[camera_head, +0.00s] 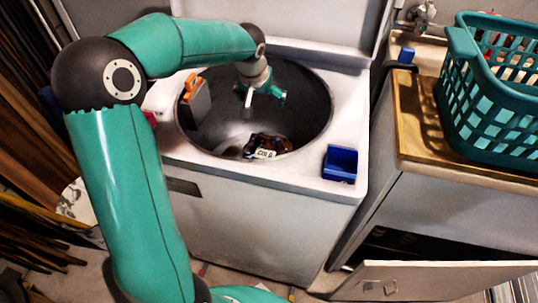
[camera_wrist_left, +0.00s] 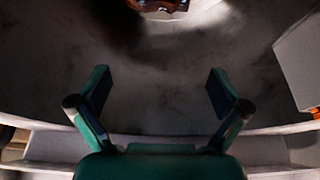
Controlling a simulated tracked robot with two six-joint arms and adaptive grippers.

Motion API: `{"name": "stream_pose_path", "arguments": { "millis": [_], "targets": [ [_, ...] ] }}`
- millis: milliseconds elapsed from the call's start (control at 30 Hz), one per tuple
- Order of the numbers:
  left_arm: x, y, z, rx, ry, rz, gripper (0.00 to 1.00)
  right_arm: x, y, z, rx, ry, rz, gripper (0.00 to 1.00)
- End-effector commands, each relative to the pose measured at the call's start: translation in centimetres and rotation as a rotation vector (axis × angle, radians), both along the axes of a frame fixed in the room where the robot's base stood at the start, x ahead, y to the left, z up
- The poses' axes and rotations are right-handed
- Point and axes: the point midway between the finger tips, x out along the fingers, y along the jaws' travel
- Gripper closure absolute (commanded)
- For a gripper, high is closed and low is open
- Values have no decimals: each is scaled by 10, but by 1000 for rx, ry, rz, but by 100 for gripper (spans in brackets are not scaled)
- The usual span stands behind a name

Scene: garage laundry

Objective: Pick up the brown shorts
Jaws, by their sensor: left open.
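The brown shorts (camera_head: 263,144) appear as a dark brown bundle with a white lettered patch, lying low inside the round grey drum (camera_head: 315,105) of the white top-loading washer. My left gripper (camera_head: 266,97) reaches down into the drum, above and behind the bundle, open and empty. In the left wrist view the two fingers of my left gripper (camera_wrist_left: 158,85) are spread apart with only bare drum surface between them. The brown bundle (camera_wrist_left: 158,5) shows only partly, cut off at the top edge, beyond the fingertips. My right gripper is out of view.
A grey object with an orange top (camera_head: 196,97) stands at the drum's left side. A blue box (camera_head: 340,163) sits on the washer's front right corner. A teal laundry basket (camera_head: 490,90) stands on the wooden top at right. The drum's rim surrounds the gripper.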

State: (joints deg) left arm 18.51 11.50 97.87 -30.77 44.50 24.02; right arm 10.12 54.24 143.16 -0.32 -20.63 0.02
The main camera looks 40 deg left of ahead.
Motion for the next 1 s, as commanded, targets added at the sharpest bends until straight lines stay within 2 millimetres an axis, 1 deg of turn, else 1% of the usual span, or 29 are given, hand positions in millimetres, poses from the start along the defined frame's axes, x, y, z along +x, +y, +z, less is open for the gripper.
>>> {"name": "stream_pose_path", "arguments": {
  "millis": [33, 100, 200, 300, 467, 567, 800, 900, 1000],
  "targets": [
    [0, 0, -16, 0, -1, 0, 0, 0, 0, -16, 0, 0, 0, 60],
    [0, 0, -27, 0, -1, 0, 0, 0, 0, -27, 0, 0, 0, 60],
    [0, 0, -41, 0, -1, 0, 0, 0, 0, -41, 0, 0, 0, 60],
    [0, 0, -50, 1, -1, -1, 0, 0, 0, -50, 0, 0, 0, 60],
    [5, 2, -64, -1, 2, -1, 0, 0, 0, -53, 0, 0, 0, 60],
    [10, 5, -81, -1, 4, -2, 0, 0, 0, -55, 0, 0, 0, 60],
    [28, 14, -129, -1, 4, -1, 0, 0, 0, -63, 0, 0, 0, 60],
    [34, 18, -143, 0, 2, -1, 0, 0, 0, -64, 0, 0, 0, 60],
    [37, 19, -153, 0, 1, -1, 0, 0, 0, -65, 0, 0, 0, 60]
  ]
}}
